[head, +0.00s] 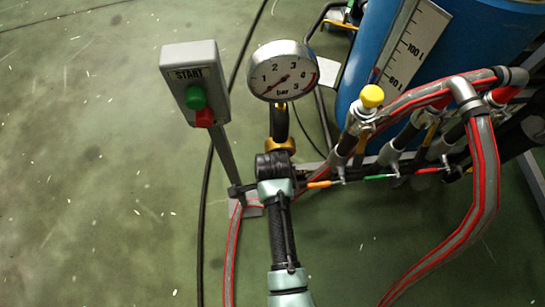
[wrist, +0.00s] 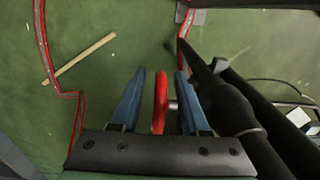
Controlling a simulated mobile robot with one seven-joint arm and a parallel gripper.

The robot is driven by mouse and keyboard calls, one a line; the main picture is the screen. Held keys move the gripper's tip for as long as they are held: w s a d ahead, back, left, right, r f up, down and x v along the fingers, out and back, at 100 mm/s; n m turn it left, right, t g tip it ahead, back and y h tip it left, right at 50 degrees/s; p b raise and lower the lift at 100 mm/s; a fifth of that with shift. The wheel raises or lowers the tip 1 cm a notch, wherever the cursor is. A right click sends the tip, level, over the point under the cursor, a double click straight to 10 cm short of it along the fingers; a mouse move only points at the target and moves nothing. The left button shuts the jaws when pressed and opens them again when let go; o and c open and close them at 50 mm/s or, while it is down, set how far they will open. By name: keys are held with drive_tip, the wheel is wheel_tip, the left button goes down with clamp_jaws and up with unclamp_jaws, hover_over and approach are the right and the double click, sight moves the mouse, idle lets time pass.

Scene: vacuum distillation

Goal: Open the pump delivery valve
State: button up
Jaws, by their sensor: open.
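A red valve handle (wrist: 160,104) shows in the wrist view as a narrow upright bar, seen nearly edge-on. A short metal stem (wrist: 173,105) is on its right side. My gripper (wrist: 161,73) is open, with one blue finger on each side of the handle. A gap shows between the left finger and the handle; the right finger is near the stem, and I cannot tell whether it touches. In the head view my arm runs up the middle and the fingers and this handle cannot be made out. No label on the handle is visible.
A pressure gauge (head: 284,70) and a START button box (head: 194,82) stand beyond my wrist. A yellow knob (head: 371,96), grey red-striped hoses (head: 484,165) and a blue tank (head: 480,50) crowd the right. Black pipes (wrist: 225,105) lie right of my fingers. Floor at left is mostly clear.

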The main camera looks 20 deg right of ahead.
clamp_jaws()
